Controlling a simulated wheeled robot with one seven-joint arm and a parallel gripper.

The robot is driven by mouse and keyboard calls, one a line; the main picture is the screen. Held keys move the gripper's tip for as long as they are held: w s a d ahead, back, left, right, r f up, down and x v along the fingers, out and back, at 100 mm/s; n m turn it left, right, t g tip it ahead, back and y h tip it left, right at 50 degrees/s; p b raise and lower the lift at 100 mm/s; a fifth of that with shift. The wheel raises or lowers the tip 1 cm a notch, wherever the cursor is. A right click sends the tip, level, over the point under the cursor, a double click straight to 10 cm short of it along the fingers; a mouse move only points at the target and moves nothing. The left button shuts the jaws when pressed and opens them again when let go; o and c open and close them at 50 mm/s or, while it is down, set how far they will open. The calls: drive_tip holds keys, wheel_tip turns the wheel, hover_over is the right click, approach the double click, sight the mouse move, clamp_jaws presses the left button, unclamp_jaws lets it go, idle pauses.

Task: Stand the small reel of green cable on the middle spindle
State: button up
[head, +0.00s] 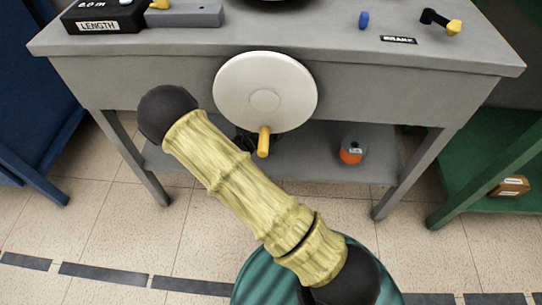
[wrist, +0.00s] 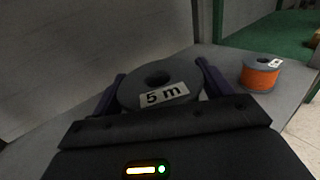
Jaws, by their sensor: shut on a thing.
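In the wrist view a small reel (wrist: 155,78) with grey flanges and a "5 m" label sits between the purple fingers of my gripper (wrist: 160,86). The fingers are shut on its two sides. Its upper flange with the dark centre hole faces up toward the camera. Its cable is hidden, so its colour cannot be told. The reel is over or on the lower grey shelf; whether it touches the shelf cannot be told. In the head view my arm and the crank disc cover most of that place. No spindle can be made out in either view.
An orange cable reel (wrist: 262,73) stands right of my gripper on the lower shelf (head: 300,165). Above, the grey bench (head: 150,75) carries a white crank disc (head: 262,85) with a yellow handle. A green shelf (head: 470,175) with a brown box (head: 510,187) stands at the right.

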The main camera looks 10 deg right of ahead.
drive_tip(key=shift+r, duration=0.1)
wheel_tip(320, 180, down, 6)
drive_tip(key=b, duration=0.3)
drive_tip(key=shift+b, duration=0.4)
drive_tip(key=shift+f, duration=0.2)
drive_tip(key=shift+f+b, duration=1.25)
drive_tip(key=shift+f, duration=0.6)
drive_tip(key=shift+f, duration=0.1)
drive_tip(key=o, duration=1.2)
